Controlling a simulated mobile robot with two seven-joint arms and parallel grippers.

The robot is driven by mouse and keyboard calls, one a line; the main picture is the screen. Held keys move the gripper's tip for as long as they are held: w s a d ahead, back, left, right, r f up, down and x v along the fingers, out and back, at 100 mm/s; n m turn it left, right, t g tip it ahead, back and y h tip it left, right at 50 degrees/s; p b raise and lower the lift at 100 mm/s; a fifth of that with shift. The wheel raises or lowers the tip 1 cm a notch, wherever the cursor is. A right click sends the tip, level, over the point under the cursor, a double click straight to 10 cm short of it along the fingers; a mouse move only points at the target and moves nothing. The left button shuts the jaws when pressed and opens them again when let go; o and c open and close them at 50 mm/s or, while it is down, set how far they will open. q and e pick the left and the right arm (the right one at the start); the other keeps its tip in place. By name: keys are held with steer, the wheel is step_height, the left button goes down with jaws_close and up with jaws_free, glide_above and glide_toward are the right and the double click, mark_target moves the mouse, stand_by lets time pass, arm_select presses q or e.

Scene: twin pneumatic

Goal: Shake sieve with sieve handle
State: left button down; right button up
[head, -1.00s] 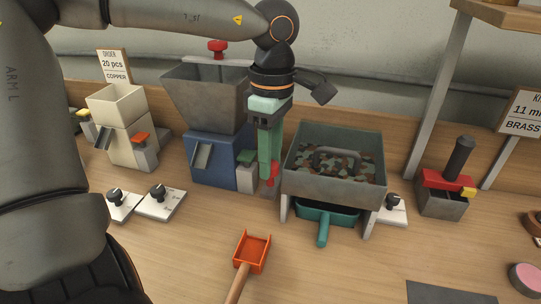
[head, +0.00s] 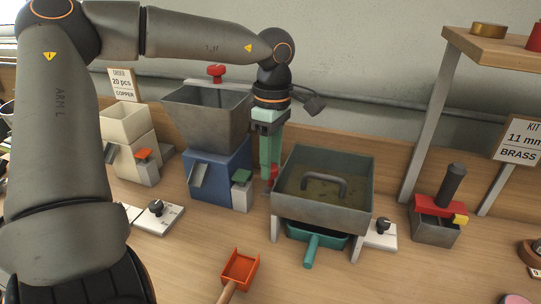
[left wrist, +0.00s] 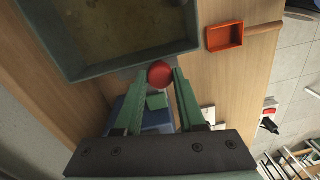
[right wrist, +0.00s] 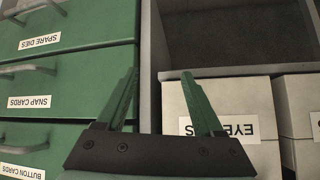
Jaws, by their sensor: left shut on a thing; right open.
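The sieve (head: 322,211) is a grey square box on legs. Its floor looks olive with a few small bits, and a grey arched bar (head: 325,187) stands inside. A red knob (left wrist: 160,74), which looks to be the sieve handle, sits by the sieve's left wall. My left gripper (head: 269,174) points down there, shut on the red knob; it also shows in the head view (head: 273,172). The left wrist view shows the sieve wall (left wrist: 125,68) close beside it. My right gripper (right wrist: 160,75) is open and empty, before drawers and boxes.
A teal pan (head: 310,250) sits under the sieve. A blue hopper machine (head: 222,178) stands close on the left, with a cream dispenser (head: 125,125) beyond. An orange scoop (head: 240,268) lies in front. A red-and-grey press (head: 437,215) stands at right.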

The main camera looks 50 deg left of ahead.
arm_select(q)
steer(key=c, duration=0.9)
jaws_free()
steer(key=o, duration=0.4)
arm_select(e)
steer(key=shift+w+d+r, duration=0.1)
steer(key=shift+w+r, duration=0.15)
arm_select(q)
steer(key=shift+r, duration=0.1)
step_height(320, 180, up, 12)
steer(key=p, duration=0.1)
steer(key=shift+w+r+p, duration=0.2)
steer(key=shift+w+p, duration=0.05)
steer(key=shift+p, duration=0.1)
arm_select(e)
steer(key=shift+s+d+r, duration=0.25)
steer(key=shift+d+r, duration=0.1)
steer(key=shift+d, duration=0.1)
arm_select(q)
steer(key=shift+a, duration=0.1)
arm_select(e)
steer(key=shift+r, duration=0.1)
